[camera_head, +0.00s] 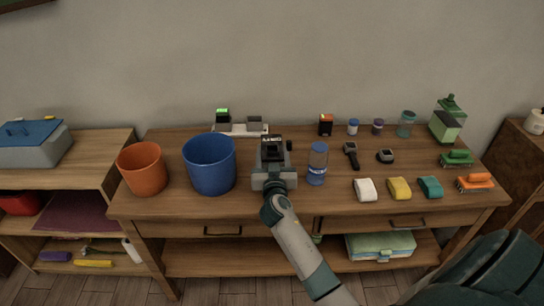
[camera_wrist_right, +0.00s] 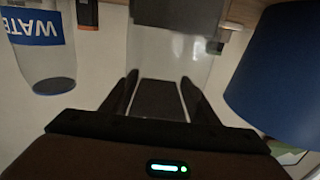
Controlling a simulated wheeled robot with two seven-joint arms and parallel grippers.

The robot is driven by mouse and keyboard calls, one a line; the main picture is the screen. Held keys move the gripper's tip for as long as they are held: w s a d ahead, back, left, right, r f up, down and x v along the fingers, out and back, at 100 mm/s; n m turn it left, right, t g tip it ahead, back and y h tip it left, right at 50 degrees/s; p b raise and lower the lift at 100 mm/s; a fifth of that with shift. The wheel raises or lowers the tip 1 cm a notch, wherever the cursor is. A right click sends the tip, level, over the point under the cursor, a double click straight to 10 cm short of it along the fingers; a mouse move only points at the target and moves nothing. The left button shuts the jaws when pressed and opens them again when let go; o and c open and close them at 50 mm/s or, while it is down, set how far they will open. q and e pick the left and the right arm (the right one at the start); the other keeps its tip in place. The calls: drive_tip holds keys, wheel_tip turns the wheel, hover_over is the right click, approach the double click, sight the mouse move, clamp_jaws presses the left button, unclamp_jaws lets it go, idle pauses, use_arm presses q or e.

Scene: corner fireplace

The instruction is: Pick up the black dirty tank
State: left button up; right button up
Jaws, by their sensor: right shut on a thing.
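The black dirty tank (camera_head: 272,140) is at the middle of the wooden table, between the blue bucket and the water bottle. In the right wrist view the tank (camera_wrist_right: 168,55) shows a clear greyish body with a dark end, and a dark block lies between my fingers. My right gripper (camera_head: 273,163) is shut on the tank, which it partly hides; its fingers also show in the right wrist view (camera_wrist_right: 160,95). I cannot tell whether the tank touches the tabletop. My left gripper is not in view.
The blue bucket (camera_head: 210,166) stands close left of my right gripper, with an orange bucket (camera_head: 143,170) beyond it. The water bottle (camera_head: 317,164) stands close right. A white base (camera_head: 240,129) lies behind.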

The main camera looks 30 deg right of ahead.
wheel_tip(320, 180, up, 9)
drive_tip(key=shift+f, duration=0.2)
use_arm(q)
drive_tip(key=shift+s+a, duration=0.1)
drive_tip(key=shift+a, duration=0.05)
use_arm(e)
drive_tip(key=shift+r, duration=0.5)
idle(0.6)
